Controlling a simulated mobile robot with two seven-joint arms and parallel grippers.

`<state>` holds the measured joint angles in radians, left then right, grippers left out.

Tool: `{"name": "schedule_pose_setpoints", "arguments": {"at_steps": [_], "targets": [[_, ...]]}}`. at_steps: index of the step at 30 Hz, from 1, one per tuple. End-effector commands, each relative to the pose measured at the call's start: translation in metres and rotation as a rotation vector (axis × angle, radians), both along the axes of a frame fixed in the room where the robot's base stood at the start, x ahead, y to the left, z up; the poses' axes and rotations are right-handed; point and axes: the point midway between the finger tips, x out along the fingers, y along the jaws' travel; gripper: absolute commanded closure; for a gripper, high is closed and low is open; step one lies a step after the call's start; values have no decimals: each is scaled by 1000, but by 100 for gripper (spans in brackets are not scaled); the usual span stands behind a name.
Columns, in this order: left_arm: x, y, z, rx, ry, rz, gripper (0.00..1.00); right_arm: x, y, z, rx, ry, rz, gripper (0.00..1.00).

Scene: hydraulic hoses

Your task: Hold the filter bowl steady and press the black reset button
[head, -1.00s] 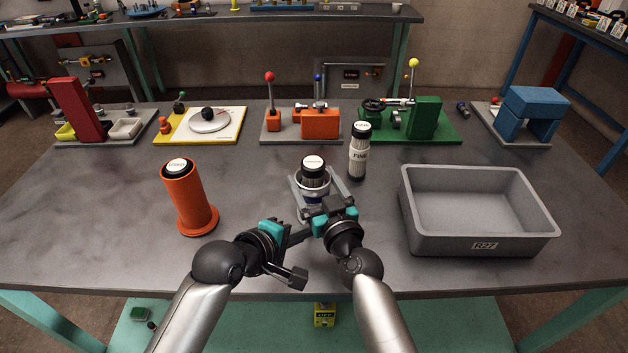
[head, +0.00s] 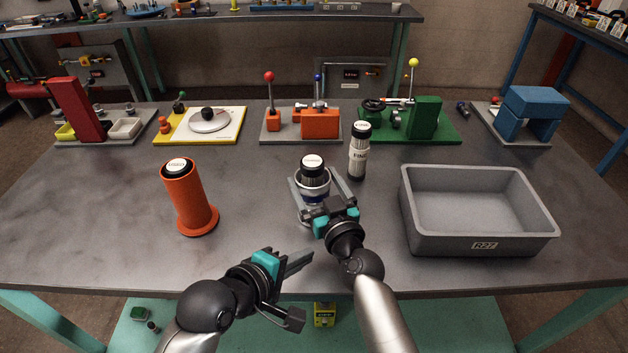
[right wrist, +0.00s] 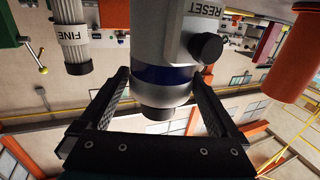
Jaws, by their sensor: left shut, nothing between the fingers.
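The filter bowl (head: 313,187) stands upright at the table's middle, a silver body with a blue band and a black, white-topped part above. It shows upside down in the right wrist view (right wrist: 165,72). My right gripper (head: 318,190) has one finger on each side of it, and the fingertips appear to touch it. The black reset button (right wrist: 206,47) sticks out from the grey-white body beside the word RESET; I cannot make it out in the head view. My left gripper (head: 308,257) is shut and empty, in front of the bowl near the table's front edge.
A FINE cartridge (head: 359,152) stands just right of the bowl. An orange holder (head: 187,200) with a dark cartridge stands left. A grey bin (head: 480,246) is at the right. Several fixtures line the back. The table between the holder and the bowl is clear.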

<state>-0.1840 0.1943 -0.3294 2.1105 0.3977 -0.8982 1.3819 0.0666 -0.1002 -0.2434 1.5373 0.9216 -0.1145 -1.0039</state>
Motion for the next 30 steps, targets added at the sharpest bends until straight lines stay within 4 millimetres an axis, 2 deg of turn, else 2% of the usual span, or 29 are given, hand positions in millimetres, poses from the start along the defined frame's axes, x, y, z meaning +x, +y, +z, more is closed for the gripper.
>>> {"name": "schedule_pose_setpoints", "arguments": {"at_steps": [8, 13, 30], "targets": [[0, 0, 0, 0, 0, 0, 100, 0, 1, 2, 4, -3, 1, 0], [0, 0, 0, 0, 0, 0, 100, -11, -3, 1, 2, -3, 1, 0], [0, 0, 0, 0, 0, 0, 100, -97, -34, 1, -2, -1, 1, 0]]}}
